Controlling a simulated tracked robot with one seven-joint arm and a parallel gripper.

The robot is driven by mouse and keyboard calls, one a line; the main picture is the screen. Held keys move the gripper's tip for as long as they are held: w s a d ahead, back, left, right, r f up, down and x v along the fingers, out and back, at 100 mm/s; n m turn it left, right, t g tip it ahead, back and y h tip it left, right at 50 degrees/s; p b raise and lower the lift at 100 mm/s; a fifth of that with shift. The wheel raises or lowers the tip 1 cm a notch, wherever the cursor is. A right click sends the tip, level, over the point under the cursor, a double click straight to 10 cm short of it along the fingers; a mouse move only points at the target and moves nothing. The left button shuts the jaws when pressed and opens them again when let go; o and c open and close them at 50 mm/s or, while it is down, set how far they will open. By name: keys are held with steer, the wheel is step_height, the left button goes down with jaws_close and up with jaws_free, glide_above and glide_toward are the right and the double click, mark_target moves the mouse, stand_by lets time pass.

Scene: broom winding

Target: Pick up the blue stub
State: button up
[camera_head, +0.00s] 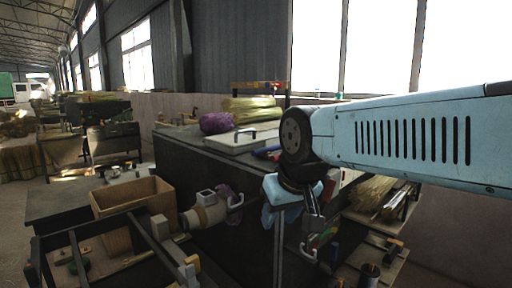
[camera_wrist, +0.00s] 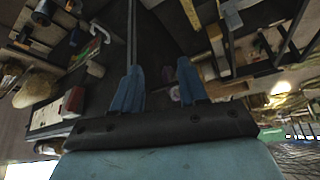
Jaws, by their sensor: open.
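A small blue piece (camera_head: 265,151), which may be the blue stub, lies on the dark bench top (camera_head: 190,148) just left of my arm's wrist joint in the head view. It is partly hidden there, and I cannot make it out for sure in the wrist view. My gripper (camera_wrist: 160,72) shows two blue fingers spread apart with nothing between them. In the head view my gripper (camera_head: 292,218) hangs in front of the bench's near corner, lower than the bench top and apart from the blue piece.
A flat pale case (camera_head: 233,141), a purple bundle (camera_head: 216,123) and straw bundles (camera_head: 252,108) lie on the bench. A wooden box (camera_head: 133,205) stands at the left. Shelves with straw (camera_head: 378,196) and small tools are at the right. A metal frame (camera_head: 100,228) crosses the lower left.

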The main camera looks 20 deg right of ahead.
steer(key=shift+w, duration=0.1)
steer(key=shift+o, duration=1)
steer(key=shift+w+d+r, duration=0.1)
steer(key=shift+w+r, duration=0.2)
steer(key=shift+r, duration=0.05)
steer(key=w+d+r+m+g+h, duration=0.1)
steer(key=w+d+r+m, duration=0.15)
steer(key=w+r, duration=0.45)
steer(key=w+d+r+m+g+h, duration=0.1)
steer(key=w+r+m, duration=0.35)
steer(key=w, duration=0.45)
steer(key=w+d+r+m+g+h, duration=0.1)
steer(key=w+d+r+m, duration=0.2)
steer(key=w, duration=0.5)
steer(key=w+d+r+m+g+h, duration=0.1)
steer(key=w+d+r+m, duration=0.2)
steer(key=w, duration=0.6)
steer(key=shift+m, duration=0.3)
steer(key=x, duration=0.8)
steer(key=shift+d+f, duration=0.15)
steer(key=shift+f, duration=0.15)
steer(key=shift+a+x, duration=0.2)
steer(key=shift+x, duration=2.45)
